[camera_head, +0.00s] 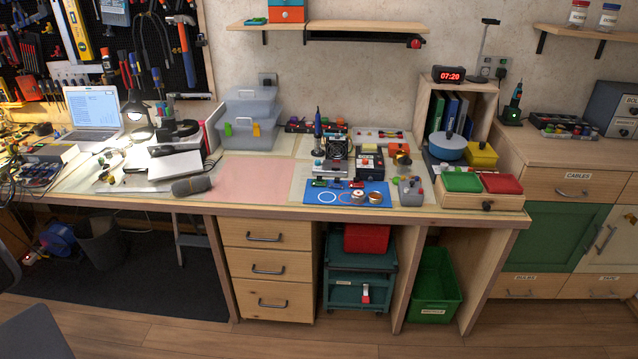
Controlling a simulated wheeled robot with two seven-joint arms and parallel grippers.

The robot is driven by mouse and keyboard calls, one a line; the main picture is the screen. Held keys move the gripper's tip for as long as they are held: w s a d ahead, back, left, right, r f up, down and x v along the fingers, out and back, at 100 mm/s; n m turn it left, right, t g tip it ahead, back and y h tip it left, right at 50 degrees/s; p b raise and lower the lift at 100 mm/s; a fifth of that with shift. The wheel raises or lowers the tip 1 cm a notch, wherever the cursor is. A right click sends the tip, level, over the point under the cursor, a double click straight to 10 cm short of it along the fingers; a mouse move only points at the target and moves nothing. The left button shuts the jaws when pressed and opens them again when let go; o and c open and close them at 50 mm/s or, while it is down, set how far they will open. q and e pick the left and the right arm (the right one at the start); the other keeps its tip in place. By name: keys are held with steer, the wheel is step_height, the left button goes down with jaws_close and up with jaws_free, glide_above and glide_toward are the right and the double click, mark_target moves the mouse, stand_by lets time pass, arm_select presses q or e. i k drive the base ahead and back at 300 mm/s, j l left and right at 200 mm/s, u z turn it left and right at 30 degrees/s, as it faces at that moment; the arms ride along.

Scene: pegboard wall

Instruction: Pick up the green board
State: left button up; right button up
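A small green board (319,183) seems to lie at the back left of the blue mat (376,203), near the front edge of the workbench. Small red and dark parts sit beside it, and it is too small to make out its details. Two round tins (374,197) stand to its right on the same mat. Neither of my grippers is in view.
A grey cylinder (192,186) lies left of a bare pink mat (255,174). Behind the blue mat stand a black fan device (337,149) and other electronics. A wooden tray with green (462,182) and red (502,184) bins is to the right.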

mark_target(319, 181)
steer(key=i+j+z, duration=0.35)
steer(key=i, duration=0.4)
steer(key=i+j+z, duration=0.3)
steer(key=i+j, duration=0.3)
steer(key=i, duration=0.1)
